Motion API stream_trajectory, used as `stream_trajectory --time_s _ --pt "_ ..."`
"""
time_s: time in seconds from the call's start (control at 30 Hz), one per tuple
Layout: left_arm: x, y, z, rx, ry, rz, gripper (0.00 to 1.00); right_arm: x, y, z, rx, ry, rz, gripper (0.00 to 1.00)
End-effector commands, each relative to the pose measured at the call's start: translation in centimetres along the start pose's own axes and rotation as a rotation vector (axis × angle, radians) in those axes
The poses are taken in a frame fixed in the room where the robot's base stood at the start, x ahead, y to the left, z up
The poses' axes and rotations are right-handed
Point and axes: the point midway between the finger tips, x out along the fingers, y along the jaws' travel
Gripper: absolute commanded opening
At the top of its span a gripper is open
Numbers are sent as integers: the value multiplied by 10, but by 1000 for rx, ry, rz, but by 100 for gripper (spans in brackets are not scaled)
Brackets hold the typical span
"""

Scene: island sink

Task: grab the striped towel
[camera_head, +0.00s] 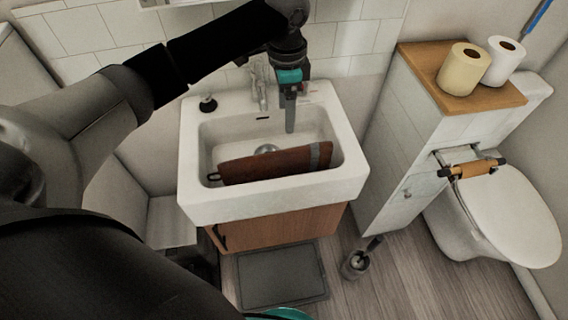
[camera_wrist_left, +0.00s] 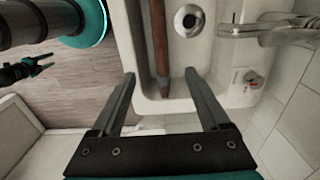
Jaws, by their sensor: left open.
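The towel (camera_head: 278,165) is brown with a grey stripe near its right end. It lies flat-sided and long across the white sink basin (camera_head: 190,150), in front of the drain. In the left wrist view it is a narrow brown strip (camera_wrist_left: 160,40), its near end between my fingertips in the picture but farther away. My left gripper (camera_head: 290,125) hangs above the back of the basin, pointing down. In the left wrist view its fingers (camera_wrist_left: 160,75) are wide apart with nothing between them. A small dark gripper shape (camera_wrist_left: 32,70), seemingly my right one, shows over the floor; its jaws are unclear.
A chrome tap (camera_head: 260,85) and a dark soap pump (camera_head: 208,103) stand at the sink's back. A white cabinet with a wooden top (camera_head: 420,70) holding two paper rolls stands at right, beside the toilet (camera_head: 510,210). A grey mat (camera_head: 282,277) lies below.

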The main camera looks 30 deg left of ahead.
Motion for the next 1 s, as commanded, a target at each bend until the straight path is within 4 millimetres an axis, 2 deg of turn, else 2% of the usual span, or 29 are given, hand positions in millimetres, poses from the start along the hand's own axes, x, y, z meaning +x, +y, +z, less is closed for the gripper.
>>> stream_trajectory --time_s 0.2,0.4,0.67,0.9,1.0 --pt "47 1 1 -2 -4 3 79 11 -1 0 -1 1 -1 50" --pt "83 0 1 -2 -3 1 79 19 -1 1 -1 1 -1 50" --pt "101 0 1 -1 -1 1 79 23 -2 1 -1 1 -2 50" --pt "137 -1 4 -1 -1 1 79 33 -3 2 -1 1 -3 50" --pt "145 -1 4 0 -1 -1 79 35 -3 2 -1 1 -3 50"
